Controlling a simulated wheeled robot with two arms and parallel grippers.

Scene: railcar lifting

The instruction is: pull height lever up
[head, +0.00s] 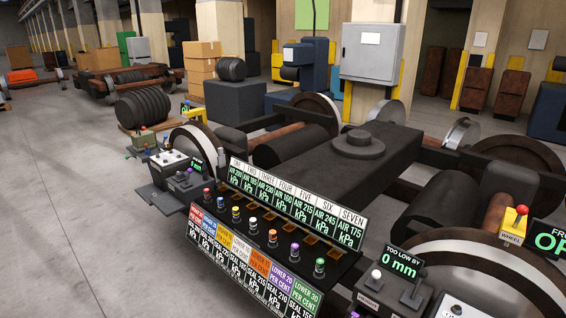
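A dark control box (393,298) at the lower right carries a small lever with a pale round knob (376,274) and a dark lever (413,292). A screen above it (403,264) reads "TOO LOW BY 0 mm". A similar control box with a small screen and knobs (186,184) stands further left. Neither of my grippers is in view.
A sloping panel (258,258) with several coloured knobs and kPa readouts stands in the middle foreground. A yellow box with a red-knobbed lever, marked WHEEL (513,225), is at the right. The dark railcar frame (345,165) lies behind. Bare floor (60,220) is open at the left.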

